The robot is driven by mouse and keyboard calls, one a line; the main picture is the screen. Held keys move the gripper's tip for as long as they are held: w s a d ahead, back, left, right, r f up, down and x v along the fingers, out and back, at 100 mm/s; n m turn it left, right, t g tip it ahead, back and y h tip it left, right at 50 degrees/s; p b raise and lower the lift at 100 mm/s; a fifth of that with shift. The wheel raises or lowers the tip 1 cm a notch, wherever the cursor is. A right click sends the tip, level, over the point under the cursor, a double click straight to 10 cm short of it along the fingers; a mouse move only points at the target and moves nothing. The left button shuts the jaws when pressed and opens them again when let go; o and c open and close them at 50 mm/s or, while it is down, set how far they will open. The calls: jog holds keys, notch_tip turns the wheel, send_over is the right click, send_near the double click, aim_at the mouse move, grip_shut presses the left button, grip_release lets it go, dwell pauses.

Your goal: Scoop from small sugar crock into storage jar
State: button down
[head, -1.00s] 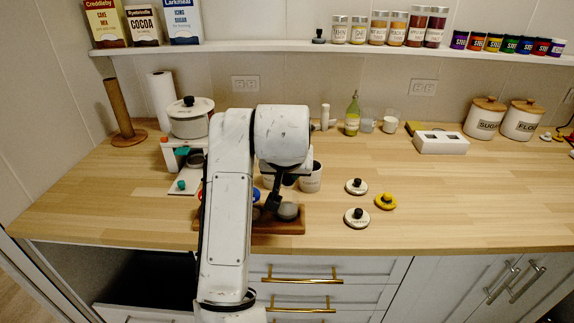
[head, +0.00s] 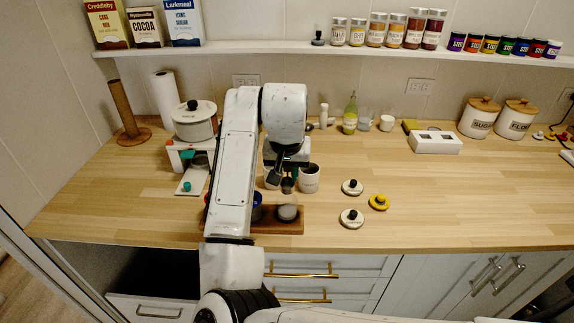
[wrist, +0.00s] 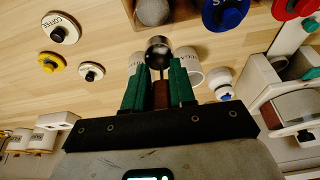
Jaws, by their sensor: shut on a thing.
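My gripper (wrist: 160,88) is shut on the brown handle of a scoop (wrist: 160,98). The scoop's metal bowl (wrist: 158,46) points away from the fingers; in the head view it shows as a dark cup (head: 287,186) between two small white crocks. One crock (head: 310,180) stands to its right, the other (head: 271,180) to its left, partly hidden. An open jar with a pale grey top (head: 287,212) stands in a wooden tray (head: 292,227) in front. The bowl's contents are unclear.
Loose lids lie right of the tray: two white (head: 352,187) (head: 352,217) and one yellow (head: 379,202). A blue-lidded jar (wrist: 226,12) is beside the grey one. A white pot (head: 194,122) stands at the left. The counter's right middle is clear.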

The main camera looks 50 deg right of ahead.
jog(key=shift+w+d+r+g+y+p, duration=0.25)
jog(key=shift+r+g+y+p, duration=0.2)
jog(key=shift+p, duration=1)
jog(key=shift+w+d+g+y+p, duration=0.1)
jog(key=shift+d+g+y+p, duration=0.35)
jog(key=shift+p, duration=0.75)
jog(key=shift+w+a+y+p, duration=0.15)
jog(key=shift+y+p, duration=0.15)
jog(key=shift+p, duration=0.15)
jog(key=shift+f+p, duration=0.15)
jog(key=shift+p, duration=0.15)
jog(key=shift+r+p, duration=1.15)
jog(key=shift+r, duration=1.9)
